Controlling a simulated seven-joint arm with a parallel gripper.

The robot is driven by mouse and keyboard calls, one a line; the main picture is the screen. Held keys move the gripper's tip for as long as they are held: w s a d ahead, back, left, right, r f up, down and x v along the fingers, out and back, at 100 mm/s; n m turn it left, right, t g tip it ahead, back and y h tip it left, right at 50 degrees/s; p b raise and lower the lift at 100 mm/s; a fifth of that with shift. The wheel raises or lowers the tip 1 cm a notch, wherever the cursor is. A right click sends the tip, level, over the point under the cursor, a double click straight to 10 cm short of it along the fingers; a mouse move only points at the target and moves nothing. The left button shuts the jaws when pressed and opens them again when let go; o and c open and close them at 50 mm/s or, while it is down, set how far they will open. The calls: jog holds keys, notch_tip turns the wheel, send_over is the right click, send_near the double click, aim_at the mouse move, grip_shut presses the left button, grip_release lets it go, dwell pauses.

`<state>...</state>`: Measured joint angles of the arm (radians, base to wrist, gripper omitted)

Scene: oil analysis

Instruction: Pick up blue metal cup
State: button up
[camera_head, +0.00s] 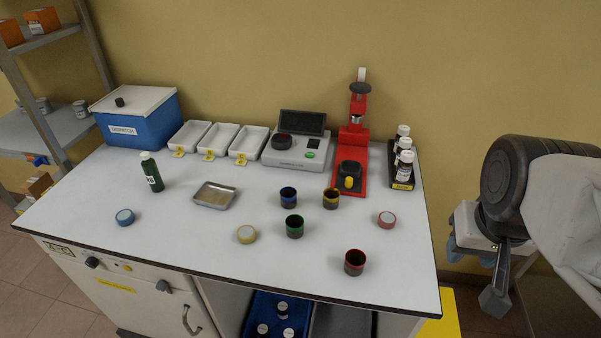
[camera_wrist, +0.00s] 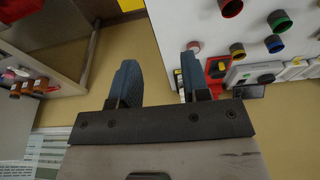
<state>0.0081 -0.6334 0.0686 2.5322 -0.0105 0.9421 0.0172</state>
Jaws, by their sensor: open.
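The blue metal cup (camera_head: 288,197) stands upright on the white worktop, right of the metal tray and just behind the green cup (camera_head: 294,226). In the wrist view the blue cup (camera_wrist: 274,43) appears at the upper right. My gripper (camera_head: 474,260) is off the right side of the table, well apart from the cup. In the wrist view its two blue-grey fingers (camera_wrist: 158,62) are spread with nothing between them.
A yellow cup (camera_head: 331,198) stands right of the blue cup, and a red cup (camera_head: 354,262) near the front edge. Round lids lie around. A red press (camera_head: 351,165), an analyser (camera_head: 297,146) and a bottle rack (camera_head: 402,172) stand behind. A green bottle (camera_head: 152,173) stands left.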

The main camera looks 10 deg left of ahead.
jog(key=o, duration=0.7)
jog(key=shift+c, duration=0.2)
jog(key=w+a+f+m+y, duration=0.4)
jog(key=w+a+f+m, duration=0.2)
jog(key=w+a, duration=0.3)
jog(key=w+a+f+m+t+y, duration=0.1)
jog(key=w+a+f+m+y, duration=0.3)
jog(key=w+a+f+m, duration=0.2)
jog(key=w+a+f+m+y, duration=0.5)
jog(key=w+a+f+m, duration=0.2)
jog(key=w+a, duration=0.5)
jog(key=shift+w+a+m+t, duration=0.15)
jog(key=shift+a+m+t, duration=0.15)
jog(key=shift+a+m, duration=0.8)
jog(key=shift+a, duration=0.1)
jog(key=shift+x, duration=1.3)
jog(key=shift+f, duration=0.1)
